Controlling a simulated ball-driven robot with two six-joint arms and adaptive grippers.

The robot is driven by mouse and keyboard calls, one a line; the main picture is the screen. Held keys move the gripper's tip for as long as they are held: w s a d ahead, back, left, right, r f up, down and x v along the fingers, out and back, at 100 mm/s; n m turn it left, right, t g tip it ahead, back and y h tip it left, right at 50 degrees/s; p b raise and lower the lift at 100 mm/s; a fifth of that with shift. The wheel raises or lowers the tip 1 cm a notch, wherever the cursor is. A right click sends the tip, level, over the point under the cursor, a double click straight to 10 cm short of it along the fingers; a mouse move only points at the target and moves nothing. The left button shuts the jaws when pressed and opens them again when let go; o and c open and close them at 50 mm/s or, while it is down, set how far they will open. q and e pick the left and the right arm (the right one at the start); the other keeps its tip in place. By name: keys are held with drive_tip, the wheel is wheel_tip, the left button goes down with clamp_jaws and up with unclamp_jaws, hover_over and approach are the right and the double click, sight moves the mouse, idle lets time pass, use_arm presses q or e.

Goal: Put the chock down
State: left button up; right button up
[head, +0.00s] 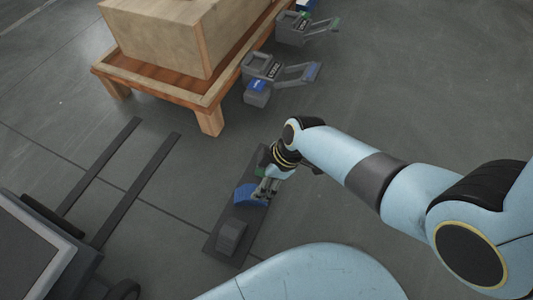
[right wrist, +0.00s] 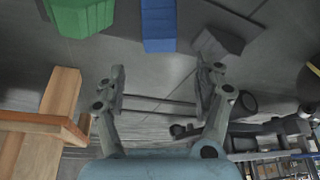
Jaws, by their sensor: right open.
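A blue chock (head: 250,195) sits on a dark strip (head: 219,247) on the floor, between a dark grey chock (head: 232,237) and a green one (head: 263,156) mostly hidden by my arm. My right gripper (head: 267,187) is beside the blue chock. In the right wrist view my right gripper (right wrist: 164,76) is open, with nothing between its fingers. There the blue chock (right wrist: 158,26) lies beyond the fingertips, with the green chock (right wrist: 82,14) to its left and the grey chock (right wrist: 217,42) to its right. My left gripper is not in view.
A wooden crate (head: 165,36) stands on an orange-brown wooden platform (head: 209,121) at the upper left. Grey devices with flaps (head: 262,67) (head: 293,27) stand right of it. Two dark forks (head: 136,187) extend from a machine (head: 32,262) at the lower left. Floor between is clear.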

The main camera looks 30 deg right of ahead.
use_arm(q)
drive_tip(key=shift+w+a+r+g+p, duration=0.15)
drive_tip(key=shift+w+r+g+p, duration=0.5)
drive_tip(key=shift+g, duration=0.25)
use_arm(e)
drive_tip(key=shift+v, duration=1.25)
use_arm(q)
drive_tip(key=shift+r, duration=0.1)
use_arm(e)
drive_tip(key=s+d+r+m+t+h, duration=0.3)
drive_tip(key=s+d+r+m, duration=0.35)
drive_tip(key=s, duration=0.35)
drive_tip(key=s+d+r+m+t, duration=0.1)
drive_tip(key=s+r+m, duration=0.1)
drive_tip(key=r, duration=0.5)
drive_tip(key=s+d+r+m+t, duration=0.1)
drive_tip(key=s+r+m+t, duration=0.1)
drive_tip(key=r, duration=0.6)
drive_tip(key=shift+d+r+t+h, duration=0.2)
drive_tip(key=shift+d+t+h, duration=0.1)
drive_tip(key=shift+s+f+m, duration=0.1)
drive_tip(key=shift+s+m, duration=0.05)
drive_tip(key=shift+m, duration=0.1)
